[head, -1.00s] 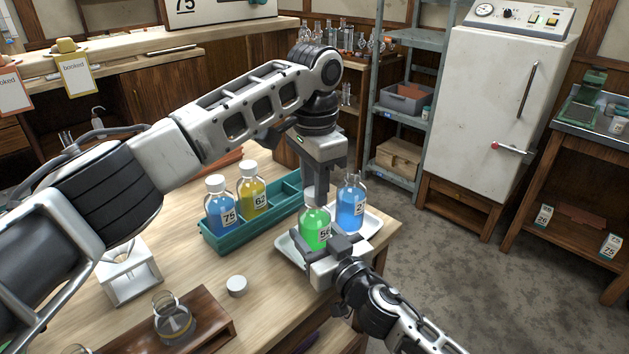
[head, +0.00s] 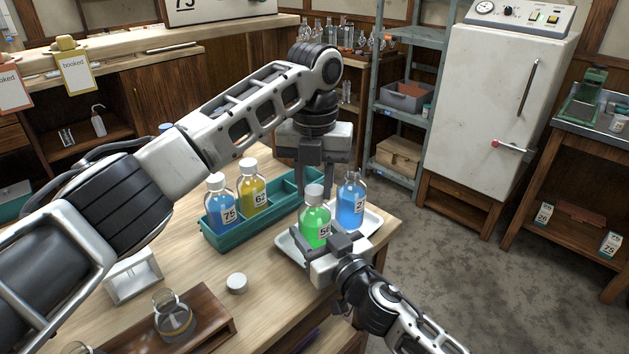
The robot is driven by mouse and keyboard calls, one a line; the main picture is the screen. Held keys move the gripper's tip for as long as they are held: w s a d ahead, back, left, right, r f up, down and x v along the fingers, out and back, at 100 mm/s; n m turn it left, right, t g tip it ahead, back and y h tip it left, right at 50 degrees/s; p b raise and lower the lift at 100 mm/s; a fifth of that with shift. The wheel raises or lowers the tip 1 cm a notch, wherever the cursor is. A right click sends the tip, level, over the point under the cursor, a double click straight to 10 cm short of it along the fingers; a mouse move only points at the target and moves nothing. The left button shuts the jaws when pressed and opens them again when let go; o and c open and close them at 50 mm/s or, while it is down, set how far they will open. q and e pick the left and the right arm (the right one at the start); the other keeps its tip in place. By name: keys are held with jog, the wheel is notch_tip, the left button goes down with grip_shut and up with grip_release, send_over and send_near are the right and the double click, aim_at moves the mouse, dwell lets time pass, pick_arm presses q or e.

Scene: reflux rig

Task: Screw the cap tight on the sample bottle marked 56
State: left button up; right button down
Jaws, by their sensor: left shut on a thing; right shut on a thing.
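The sample bottle with green liquid (head: 313,222) stands upright at the white tray; its label is partly hidden and shows a 5. A white cap (head: 314,191) sits on its neck. My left gripper (head: 316,181) points down from above and is shut on the cap, its fingers at the cap's level. My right gripper (head: 327,246) comes from the lower right and is shut on the lower part of the green bottle, hiding its base.
A teal rack (head: 228,240) holds capped bottles 75 (head: 221,208) and 62 (head: 252,190). A loose white cap (head: 237,284) lies on the table near a wooden stand (head: 205,327).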

pick_arm(q)
jog(key=m, duration=0.4)
jog(key=shift+r, duration=0.15)
jog(key=shift+m, duration=1.2)
jog(key=o, duration=0.9)
jog(key=shift+o, duration=0.2)
jog(key=shift+c, duration=0.4)
